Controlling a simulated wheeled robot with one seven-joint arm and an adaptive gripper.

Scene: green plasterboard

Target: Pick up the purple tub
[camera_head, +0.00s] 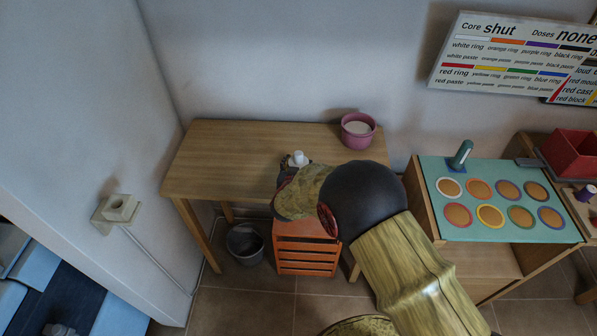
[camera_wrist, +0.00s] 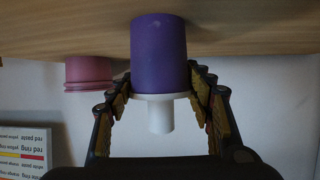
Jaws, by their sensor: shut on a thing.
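The purple tub (camera_wrist: 159,52) is in the middle of the wrist view, which shows the scene upside down. It has a white lid with a white knob (camera_wrist: 160,118). The fingers of my gripper (camera_wrist: 160,80) lie along both sides of the tub near its lid and are shut on it. In the head view only the white lid and knob (camera_head: 298,159) show, over the wooden table; my arm hides the rest. I cannot tell whether the tub's base touches the table.
A pink pot (camera_head: 358,130) with pale contents stands at the table's (camera_head: 235,150) back right, apart from the tub. An orange crate-like unit (camera_head: 303,255) and a grey bin (camera_head: 245,244) are below. A teal board (camera_head: 495,180) with coloured rings lies right. The table's left half is clear.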

